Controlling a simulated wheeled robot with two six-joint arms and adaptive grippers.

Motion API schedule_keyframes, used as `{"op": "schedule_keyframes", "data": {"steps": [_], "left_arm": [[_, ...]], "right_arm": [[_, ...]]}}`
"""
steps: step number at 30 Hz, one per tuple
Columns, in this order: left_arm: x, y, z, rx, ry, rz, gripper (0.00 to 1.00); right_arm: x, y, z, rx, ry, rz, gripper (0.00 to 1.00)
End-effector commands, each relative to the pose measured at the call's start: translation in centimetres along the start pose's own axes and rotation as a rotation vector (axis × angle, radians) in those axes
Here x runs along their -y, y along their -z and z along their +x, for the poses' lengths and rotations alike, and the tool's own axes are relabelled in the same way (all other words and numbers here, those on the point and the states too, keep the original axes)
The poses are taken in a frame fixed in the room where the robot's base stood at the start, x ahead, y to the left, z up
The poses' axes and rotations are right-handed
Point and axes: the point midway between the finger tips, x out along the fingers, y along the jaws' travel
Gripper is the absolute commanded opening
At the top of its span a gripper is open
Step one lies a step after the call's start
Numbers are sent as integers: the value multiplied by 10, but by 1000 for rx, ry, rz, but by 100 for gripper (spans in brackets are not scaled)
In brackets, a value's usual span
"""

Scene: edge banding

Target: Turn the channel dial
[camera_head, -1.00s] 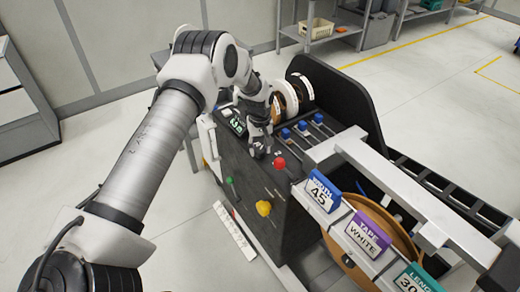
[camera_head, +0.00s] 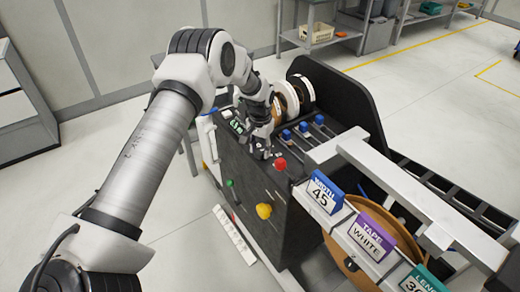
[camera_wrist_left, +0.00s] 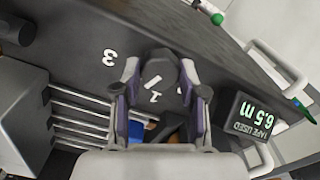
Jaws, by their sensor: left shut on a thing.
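The channel dial (camera_wrist_left: 158,78) is a dark round knob with a white pointer line, seen in the left wrist view. My left gripper (camera_wrist_left: 163,92) has one finger on each side of it and is shut on it. My right gripper is not in view.
A red knob (camera_head: 280,164), a yellow knob (camera_head: 264,211) and a green knob (camera_head: 229,183) are near the dial. Blue-capped sliders (camera_head: 303,127) lie to its right. A display (camera_wrist_left: 252,121) reads "TAPE USED 6.5 m". Signs for width (camera_head: 322,192) and tape (camera_head: 367,237) stand in front.

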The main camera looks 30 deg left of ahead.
Motion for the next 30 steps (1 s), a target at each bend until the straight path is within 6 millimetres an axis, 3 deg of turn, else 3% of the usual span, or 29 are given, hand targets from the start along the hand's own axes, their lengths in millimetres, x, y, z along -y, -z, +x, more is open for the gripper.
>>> {"op": "schedule_keyframes", "data": {"steps": [17,18,20,30], "left_arm": [[-1,-3,4,10,-2,43,7],[-1,-3,4,11,-2,43,45],[-1,-3,4,10,-2,43,66],[0,-1,-1,3,-1,43,68]], "right_arm": [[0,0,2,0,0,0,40],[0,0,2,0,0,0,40],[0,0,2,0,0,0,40],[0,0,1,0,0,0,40]]}}
